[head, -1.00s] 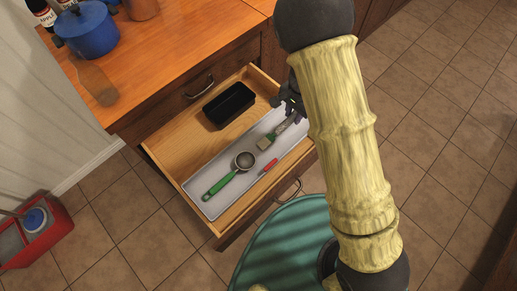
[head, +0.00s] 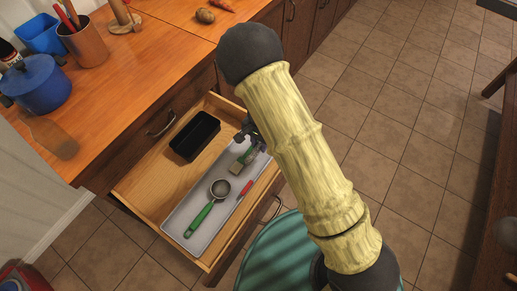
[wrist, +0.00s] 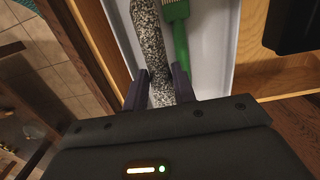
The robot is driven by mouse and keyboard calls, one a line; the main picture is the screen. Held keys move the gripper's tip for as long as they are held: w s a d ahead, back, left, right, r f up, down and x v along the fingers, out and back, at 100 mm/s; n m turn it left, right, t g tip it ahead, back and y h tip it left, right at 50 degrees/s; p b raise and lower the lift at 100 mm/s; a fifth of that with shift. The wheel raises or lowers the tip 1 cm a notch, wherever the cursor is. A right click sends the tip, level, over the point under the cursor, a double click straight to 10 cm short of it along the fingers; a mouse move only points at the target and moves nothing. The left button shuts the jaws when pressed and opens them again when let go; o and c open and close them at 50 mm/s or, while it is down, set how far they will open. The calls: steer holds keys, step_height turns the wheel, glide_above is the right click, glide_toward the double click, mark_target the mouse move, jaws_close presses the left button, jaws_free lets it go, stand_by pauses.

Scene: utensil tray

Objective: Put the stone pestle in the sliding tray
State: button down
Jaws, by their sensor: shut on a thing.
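The stone pestle (wrist: 150,50) is speckled grey and shows between my fingers in the wrist view. My gripper (wrist: 160,80) is shut on it. In the head view my gripper (head: 247,132) is at the far right end of the sliding tray (head: 183,218), and the pestle is mostly hidden by my arm. The tray is long, pale grey and lies in the open drawer; it also shows in the wrist view (wrist: 208,60). The pestle appears over the tray, near its edge and beside the green brush. I cannot tell whether it touches the tray.
The tray holds a green-handled brush (head: 240,160), a green-handled strainer (head: 201,216) and a red-handled utensil (head: 245,189). A black bin (head: 195,136) stands in the drawer (head: 140,190) behind the tray. A blue pot (head: 38,86) stands on the counter.

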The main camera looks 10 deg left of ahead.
mark_target(259, 145)
steer(key=shift+f, duration=1.8)
steer(key=shift+f, duration=0.1)
steer(key=c, duration=1.1)
jaws_free()
steer(key=r, duration=1.2)
steer(key=shift+w+d+r, duration=0.1)
steer(key=shift+w+d, duration=0.05)
steer(key=shift+w, duration=0.15)
